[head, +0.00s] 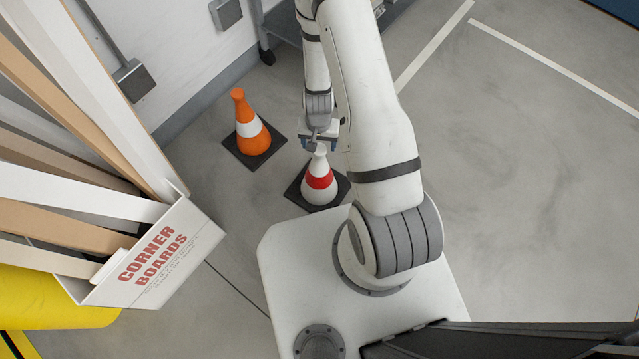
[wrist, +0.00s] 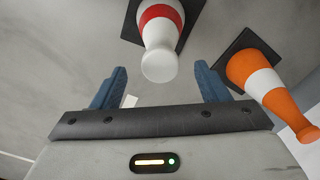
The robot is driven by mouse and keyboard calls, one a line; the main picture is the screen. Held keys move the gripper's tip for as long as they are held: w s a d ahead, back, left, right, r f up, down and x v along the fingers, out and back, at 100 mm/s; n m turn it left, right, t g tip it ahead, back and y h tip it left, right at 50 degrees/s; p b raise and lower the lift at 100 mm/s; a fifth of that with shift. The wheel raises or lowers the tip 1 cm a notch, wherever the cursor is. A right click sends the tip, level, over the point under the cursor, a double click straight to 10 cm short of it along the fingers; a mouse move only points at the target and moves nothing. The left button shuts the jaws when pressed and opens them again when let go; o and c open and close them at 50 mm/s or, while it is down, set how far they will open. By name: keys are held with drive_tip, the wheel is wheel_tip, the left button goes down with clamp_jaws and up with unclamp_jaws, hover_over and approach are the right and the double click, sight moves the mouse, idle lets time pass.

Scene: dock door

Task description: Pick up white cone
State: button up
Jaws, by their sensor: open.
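The white cone (head: 319,185) has a red band and a dark square base. It stands upright on the floor just beyond the front of my base in the head view. My gripper (head: 319,143) is open, close to the cone's top in that view. In the wrist view, the white cone (wrist: 159,45) shows its rounded tip ahead of the gap between the blue fingers of my gripper (wrist: 160,88). Nothing is between the fingers. I cannot tell the exact distance from the fingers to the tip.
An orange cone (head: 252,125) with a white band stands to the left of the white cone; the wrist view shows it at right (wrist: 268,85). A box of corner boards (head: 150,262) stands at left. A grey cart (head: 285,25) is by the wall. Open floor (head: 520,170) lies right.

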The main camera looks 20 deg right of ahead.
sight(319, 153)
drive_tip(key=f+b, duration=0.1)
drive_tip(key=f, duration=0.1)
drive_tip(key=f+b, duration=0.2)
drive_tip(key=f, duration=0.1)
drive_tip(key=f+b, duration=0.2)
drive_tip(key=shift+w+d+f, duration=0.15)
drive_tip(key=shift+w+f, duration=0.1)
drive_tip(key=shift+w, duration=0.1)
drive_tip(key=shift+r, duration=0.1)
clamp_jaws()
idle(0.4)
